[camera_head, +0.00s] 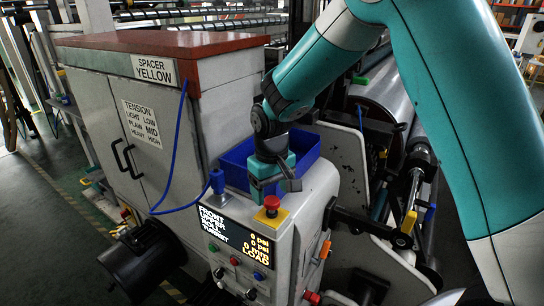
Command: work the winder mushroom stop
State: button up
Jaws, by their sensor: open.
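The mushroom stop (272,203) is a red round button on a yellow base. It sits on top of the grey control console, near its front edge, above the display. My gripper (276,186) hangs from the teal arm just behind and above the button. It is open, with a dark finger showing on its right side. The fingertips look very close to the red cap, but I cannot tell whether they touch it. Part of the console top behind the button is hidden by the gripper.
A blue bin (236,162) stands behind the gripper. A blue fitting with a cable (217,181) rises left of the button. The display (236,236) and several small buttons are below. The grey cabinet (150,115) is at left; rollers and an orange handle (325,250) are at right.

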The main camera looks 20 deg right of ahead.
aim_at(272, 199)
notch_tip(272, 199, up, 16)
jog(key=b, duration=0.2)
jog(key=shift+f, duration=0.15)
jog(key=shift+c, duration=0.2)
dwell(0.6)
